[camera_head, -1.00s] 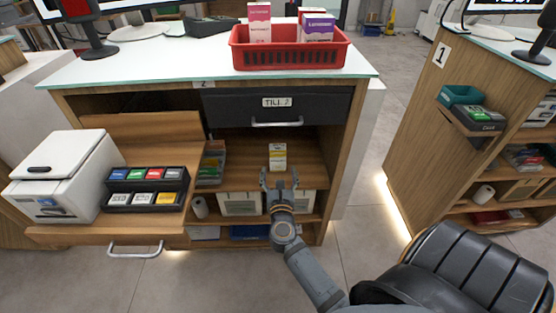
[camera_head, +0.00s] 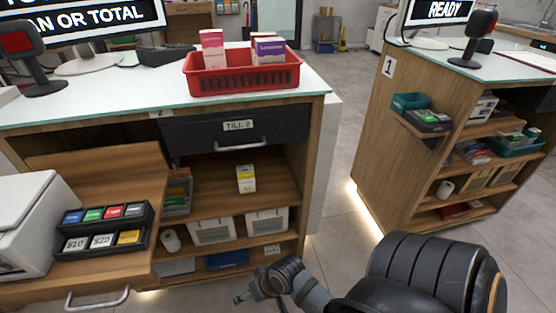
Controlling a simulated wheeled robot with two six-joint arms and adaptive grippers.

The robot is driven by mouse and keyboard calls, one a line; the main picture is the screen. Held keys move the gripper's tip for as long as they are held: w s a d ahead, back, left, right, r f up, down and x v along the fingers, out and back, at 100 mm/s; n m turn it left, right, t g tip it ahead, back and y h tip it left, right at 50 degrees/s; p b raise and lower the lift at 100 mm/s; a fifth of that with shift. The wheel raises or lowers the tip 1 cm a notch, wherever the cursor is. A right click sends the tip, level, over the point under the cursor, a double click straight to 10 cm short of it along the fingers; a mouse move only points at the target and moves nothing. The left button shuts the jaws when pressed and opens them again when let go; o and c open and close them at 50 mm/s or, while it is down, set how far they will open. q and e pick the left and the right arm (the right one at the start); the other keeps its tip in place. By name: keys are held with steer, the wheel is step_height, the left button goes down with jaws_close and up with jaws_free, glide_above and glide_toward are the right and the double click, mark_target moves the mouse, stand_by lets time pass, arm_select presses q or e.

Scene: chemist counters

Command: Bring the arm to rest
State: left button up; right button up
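My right arm comes in from the lower right, and its gripper (camera_head: 262,300) is low in front of the counter, near the bottom edge of the picture. Its fingers look apart, with nothing seen between them, though the picture edge cuts them partly off. A small white and yellow box (camera_head: 246,179) stands upright on the open shelf under the till drawer, well away from the gripper. My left gripper is not in view.
The till drawer (camera_head: 236,128) is shut. A red basket (camera_head: 243,80) with pink and purple boxes stands on the counter top. At left a pulled-out drawer (camera_head: 98,287) holds a white machine and a black card tray (camera_head: 104,229). A second counter (camera_head: 378,150) stands right, with clear floor between.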

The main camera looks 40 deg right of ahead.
steer(key=s+d+f+n+g+h, duration=0.1)
steer(key=s+d+n+g+h, duration=0.1)
steer(key=s, duration=0.4)
steer(key=shift+s+d+f+n+g, duration=0.15)
steer(key=shift+d+n+g, duration=0.45)
steer(key=shift+d, duration=0.65)
arm_select(q)
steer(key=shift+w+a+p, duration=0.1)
steer(key=shift+p, duration=0.75)
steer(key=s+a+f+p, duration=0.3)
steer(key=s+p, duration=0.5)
steer(key=p, duration=0.5)
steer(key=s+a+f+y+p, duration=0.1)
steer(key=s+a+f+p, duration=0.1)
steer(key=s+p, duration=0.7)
steer(key=p, duration=0.4)
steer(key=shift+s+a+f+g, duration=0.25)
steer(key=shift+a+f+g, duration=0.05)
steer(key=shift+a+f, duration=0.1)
arm_select(e)
steer(key=s+d+f, duration=0.3)
steer(key=s, duration=0.5)
steer(key=s+d+f+h, duration=0.1)
steer(key=s+d+f, duration=0.1)
steer(key=s, duration=0.7)
steer(key=shift+d+f, duration=0.4)
steer(key=shift+d, duration=0.05)
steer(key=shift+s, duration=0.1)
